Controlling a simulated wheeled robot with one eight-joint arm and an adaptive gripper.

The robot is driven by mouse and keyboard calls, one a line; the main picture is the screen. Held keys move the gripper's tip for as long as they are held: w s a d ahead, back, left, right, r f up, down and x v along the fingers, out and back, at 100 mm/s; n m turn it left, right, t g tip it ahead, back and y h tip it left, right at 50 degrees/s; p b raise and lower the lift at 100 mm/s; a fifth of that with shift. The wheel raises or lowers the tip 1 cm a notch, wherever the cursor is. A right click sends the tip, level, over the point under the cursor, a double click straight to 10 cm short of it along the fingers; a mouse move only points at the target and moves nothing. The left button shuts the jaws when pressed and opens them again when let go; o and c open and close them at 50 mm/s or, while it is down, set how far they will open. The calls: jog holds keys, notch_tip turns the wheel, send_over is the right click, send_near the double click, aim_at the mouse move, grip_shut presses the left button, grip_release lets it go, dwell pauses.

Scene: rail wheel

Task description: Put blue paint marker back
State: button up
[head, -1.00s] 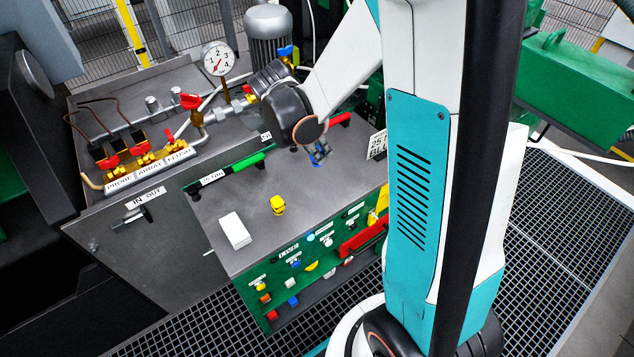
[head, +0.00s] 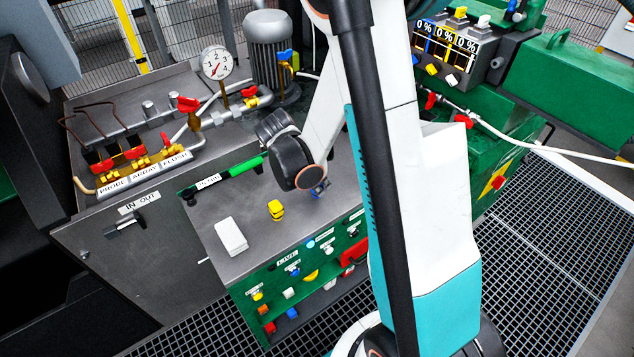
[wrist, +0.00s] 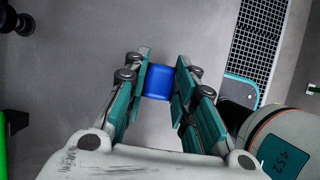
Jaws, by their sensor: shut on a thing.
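The blue paint marker (wrist: 158,82) shows as a blue block between my fingers in the wrist view. My gripper (wrist: 161,80) is shut on it. In the head view my gripper (head: 318,188) hangs over the right part of the grey bench top, with a bit of blue at its tip. Most of the marker is hidden there by my wrist. The green front (head: 275,280) of the bench carries several small coloured items with labels, including a blue one (head: 292,313) low down. I cannot tell which place belongs to the marker.
A yellow object (head: 276,210) and a white block (head: 231,236) stand on the bench top (head: 225,205). A green-handled tool (head: 240,168) lies behind them. Valves with red handles (head: 188,104) and a gauge (head: 215,62) are at the back left. My arm hides the bench's right end.

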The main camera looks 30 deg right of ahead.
jog(key=o, duration=0.9)
jog(key=shift+o, duration=0.2)
jog(key=p+v, duration=0.4)
jog(key=v, duration=0.8)
jog(key=s+a+r+m+t+y, duration=0.2)
jog(key=s+r+m, duration=0.4)
jog(key=m, duration=0.3)
jog(key=s+a+r+m+t+y, duration=0.2)
jog(key=s+a+r+m+t, duration=0.3)
jog(key=r+m, duration=0.4)
jog(key=shift+s+a+y, duration=0.4)
jog(key=shift+s+a, duration=0.45)
jog(key=shift+a, duration=0.35)
jog(key=shift+r, duration=0.1)
